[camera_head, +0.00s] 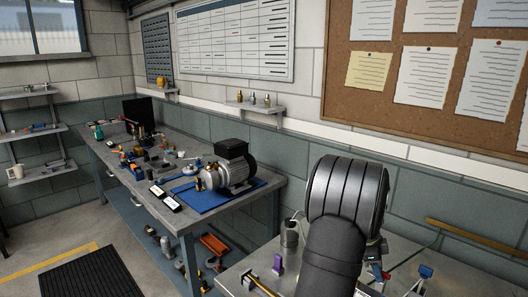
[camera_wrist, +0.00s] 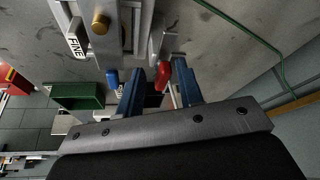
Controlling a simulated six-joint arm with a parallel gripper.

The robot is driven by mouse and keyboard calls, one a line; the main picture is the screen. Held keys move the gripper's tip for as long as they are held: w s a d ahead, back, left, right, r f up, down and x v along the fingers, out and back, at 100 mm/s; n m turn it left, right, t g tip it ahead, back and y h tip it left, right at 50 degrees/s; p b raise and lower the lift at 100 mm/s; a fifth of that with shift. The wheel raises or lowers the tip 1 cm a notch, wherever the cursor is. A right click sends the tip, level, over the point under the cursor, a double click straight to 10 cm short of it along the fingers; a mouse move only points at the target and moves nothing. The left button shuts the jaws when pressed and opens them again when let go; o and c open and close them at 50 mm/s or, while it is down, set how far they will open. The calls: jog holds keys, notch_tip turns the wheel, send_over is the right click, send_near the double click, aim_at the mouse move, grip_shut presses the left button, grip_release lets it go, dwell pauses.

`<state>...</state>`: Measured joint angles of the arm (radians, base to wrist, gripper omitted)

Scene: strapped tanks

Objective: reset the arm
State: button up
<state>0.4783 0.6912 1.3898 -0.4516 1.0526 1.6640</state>
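My gripper (camera_wrist: 158,70) shows in the wrist view, with two blue fingers standing apart and nothing held between them. A red-tipped part (camera_wrist: 163,76) appears in the gap between the fingers, seemingly beyond them; I cannot tell whether it touches either finger. A blue-tipped part (camera_wrist: 112,78) is just left of the left finger. Both sit by a pale metal fixture with a brass knob (camera_wrist: 100,24) and a label reading "FINE" (camera_wrist: 75,40). In the head view I cannot make out the gripper; my dark arm (camera_head: 333,258) blocks part of the right-hand bench.
The right bench holds a grey cylinder (camera_head: 290,235) and a purple block (camera_head: 278,264). The left bench carries a motor pump (camera_head: 232,168) on a blue mat (camera_head: 200,199) and several small tools. A green box (camera_wrist: 78,97) and green cable (camera_wrist: 245,35) lie near the gripper.

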jog(key=n+t, duration=0.1)
jog(key=n, duration=0.1)
jog(key=s+n+t, duration=0.1)
jog(key=n, duration=0.2)
jog(key=shift+n, duration=0.3)
jog(key=o, duration=0.6)
jog(key=s+a+r+n+t+y, duration=0.1)
jog(key=s+r+n+t, duration=0.15)
jog(key=r+n, duration=0.4)
jog(key=s+a+r+n+t+y, duration=0.1)
jog(key=s+r+n, duration=0.2)
jog(key=r, duration=0.6)
jog(key=x, duration=1.6)
jog(key=shift+d+f, duration=0.3)
jog(key=shift+f, duration=0.05)
